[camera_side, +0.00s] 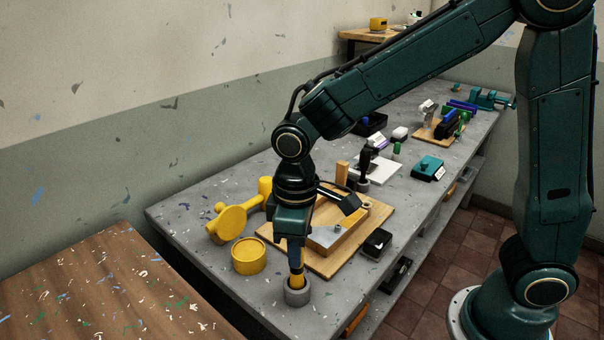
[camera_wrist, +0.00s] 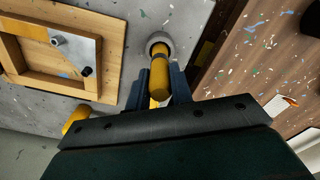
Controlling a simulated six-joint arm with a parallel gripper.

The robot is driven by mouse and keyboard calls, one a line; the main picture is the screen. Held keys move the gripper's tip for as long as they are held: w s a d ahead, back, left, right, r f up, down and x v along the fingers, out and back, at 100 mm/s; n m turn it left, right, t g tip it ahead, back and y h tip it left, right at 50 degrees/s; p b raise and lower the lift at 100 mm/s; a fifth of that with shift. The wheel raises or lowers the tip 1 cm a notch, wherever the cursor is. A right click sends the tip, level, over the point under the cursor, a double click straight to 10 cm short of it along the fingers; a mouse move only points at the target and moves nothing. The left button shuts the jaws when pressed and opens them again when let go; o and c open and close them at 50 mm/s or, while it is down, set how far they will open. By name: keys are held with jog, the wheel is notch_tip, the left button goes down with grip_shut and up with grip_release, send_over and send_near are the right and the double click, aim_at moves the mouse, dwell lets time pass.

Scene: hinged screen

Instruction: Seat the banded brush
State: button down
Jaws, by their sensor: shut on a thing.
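The banded brush (camera_side: 297,281) is a yellow cylinder pointing down from my gripper (camera_side: 295,262). My gripper is shut on it. Below is a short grey round holder (camera_side: 297,297) at the table's near edge. The brush's lower end is at the holder's mouth; I cannot tell how deep it is. In the wrist view, the brush (camera_wrist: 159,78) lies between the fingers of my gripper (camera_wrist: 162,88), with a darker band near its far end. That end lines up with the dark opening of the holder (camera_wrist: 160,40).
A wooden board (camera_side: 372,222) with a raised frame and metal plate lies behind my gripper. A yellow round tub (camera_side: 249,257) and a yellow disc-shaped tool (camera_side: 228,224) stand to the left. A black tray (camera_side: 376,243) lies right. The wooden table (camera_side: 90,285) is front left.

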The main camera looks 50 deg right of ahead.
jog(key=shift+f, duration=0.1)
dwell(0.3)
jog(key=c, duration=1.1)
grip_release()
jog(key=shift+c, duration=0.2)
notch_tip(320, 180, up, 14)
jog(key=shift+s+d, duration=0.1)
jog(key=shift+d, duration=0.05)
jog(key=s+d+f+m+t, duration=0.1)
jog(key=s+d+m+t, duration=0.4)
jog(key=s+d, duration=0.9)
jog(key=shift+s+d+m+t, duration=0.25)
jog(key=shift+s+m+t, duration=0.05)
jog(key=shift+s+m, duration=0.2)
